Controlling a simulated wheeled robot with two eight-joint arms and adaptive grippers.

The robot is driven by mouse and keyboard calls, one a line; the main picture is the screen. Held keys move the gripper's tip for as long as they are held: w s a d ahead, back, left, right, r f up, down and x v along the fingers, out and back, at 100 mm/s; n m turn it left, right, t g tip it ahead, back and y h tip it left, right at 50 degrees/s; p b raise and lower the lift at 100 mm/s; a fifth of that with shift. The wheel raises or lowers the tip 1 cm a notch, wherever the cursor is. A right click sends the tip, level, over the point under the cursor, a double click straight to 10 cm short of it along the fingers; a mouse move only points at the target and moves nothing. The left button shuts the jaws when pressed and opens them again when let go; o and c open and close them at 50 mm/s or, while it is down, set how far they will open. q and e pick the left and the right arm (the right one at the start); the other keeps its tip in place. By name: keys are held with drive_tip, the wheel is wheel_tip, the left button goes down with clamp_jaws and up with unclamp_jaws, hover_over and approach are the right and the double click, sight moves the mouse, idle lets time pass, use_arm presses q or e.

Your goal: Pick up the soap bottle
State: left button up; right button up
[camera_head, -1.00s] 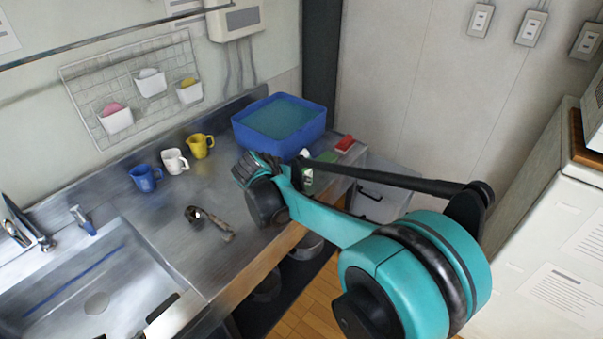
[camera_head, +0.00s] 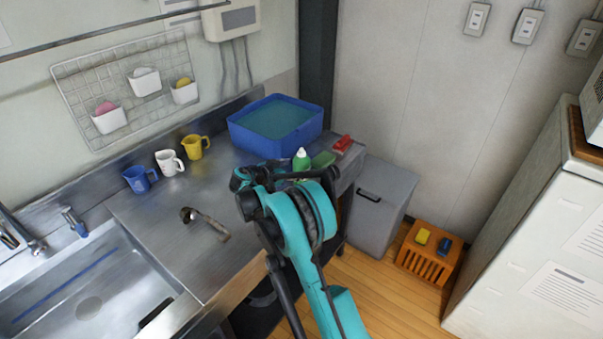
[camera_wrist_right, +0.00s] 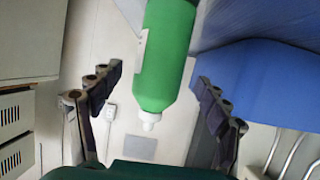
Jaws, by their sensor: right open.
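The soap bottle (camera_head: 301,161) is green with a white cap and stands upright on the steel counter, in front of the blue tub. My right gripper (camera_head: 262,174) is just left of it in the head view, low over the counter; my arm hides part of the bottle's lower side. In the right wrist view the bottle (camera_wrist_right: 166,58) appears cap-down between the two spread fingers of my right gripper (camera_wrist_right: 158,80). Gaps show on both sides of it, so the fingers do not grip it. My left gripper is out of view.
The blue tub (camera_head: 243,139) stands behind the bottle. A green sponge (camera_head: 323,159) and a red object (camera_head: 342,142) lie to its right. Blue (camera_head: 139,180), white (camera_head: 168,163) and yellow (camera_head: 194,147) mugs and a ladle (camera_head: 207,224) are farther left. The sink (camera_head: 90,285) is at lower left.

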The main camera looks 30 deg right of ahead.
sight(301, 167)
drive_tip(key=b+x, duration=0.1)
drive_tip(key=x, duration=0.3)
drive_tip(key=shift+s+a+r, duration=0.1)
drive_tip(key=c, duration=1.5)
